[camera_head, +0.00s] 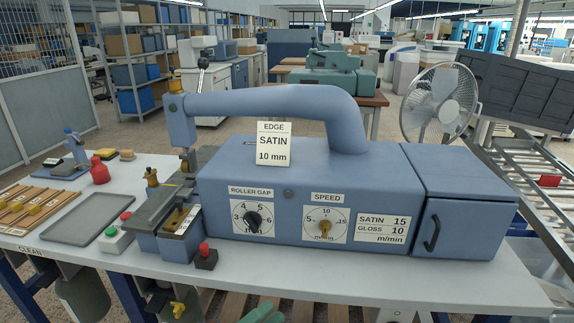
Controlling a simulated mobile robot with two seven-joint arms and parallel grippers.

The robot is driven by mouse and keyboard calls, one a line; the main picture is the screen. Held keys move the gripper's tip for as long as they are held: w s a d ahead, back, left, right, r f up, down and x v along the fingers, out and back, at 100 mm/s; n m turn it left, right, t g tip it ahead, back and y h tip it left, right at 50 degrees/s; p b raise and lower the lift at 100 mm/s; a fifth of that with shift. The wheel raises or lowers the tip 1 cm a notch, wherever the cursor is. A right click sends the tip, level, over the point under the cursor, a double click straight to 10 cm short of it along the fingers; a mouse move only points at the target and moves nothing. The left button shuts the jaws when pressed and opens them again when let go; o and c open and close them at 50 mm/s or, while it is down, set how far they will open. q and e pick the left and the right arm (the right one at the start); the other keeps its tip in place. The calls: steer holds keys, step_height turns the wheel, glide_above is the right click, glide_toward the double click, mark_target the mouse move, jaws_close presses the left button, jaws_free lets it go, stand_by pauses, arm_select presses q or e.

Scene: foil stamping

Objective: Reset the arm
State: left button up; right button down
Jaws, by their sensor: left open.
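My right gripper cannot be made out. The blue-grey stamping machine (400,180) stands on the table with its curved top arm (270,102) reaching left. Its front carries a black roller gap knob (253,222) and a yellowish speed knob (325,228). A card (273,144) reading "EDGE SATIN 10 mm" stands against it.
A red-topped switch (205,256) sits at the front edge. A fan (438,100) and roller conveyor (520,175) stand at right. The table's front right is clear.

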arm_select(q)
steer(key=s+a+f+n+t+y, duration=0.35)
steer(key=a+f+n+y, duration=0.25)
steer(key=f+n+y, duration=0.5)
steer(key=s+a+f+n+g+y, duration=0.3)
steer(key=s+a+f+n, duration=0.2)
steer(key=s+f+n, duration=0.3)
steer(key=s+a+f+n+g+y+p, duration=0.1)
steer(key=s+a+f+n+g, duration=0.3)
steer(key=s+f+n, duration=0.4)
steer(key=s+a+y, duration=0.1)
steer(key=s, duration=0.4)
steer(key=shift+s+a+f+n+y, duration=0.2)
steer(key=shift+s+f+n+y, duration=0.1)
steer(key=shift+f+y, duration=0.1)
arm_select(e)
steer(key=shift+w+d+r+t, duration=0.15)
steer(key=shift+w+r+t, duration=0.15)
steer(key=shift+w+r, duration=0.6)
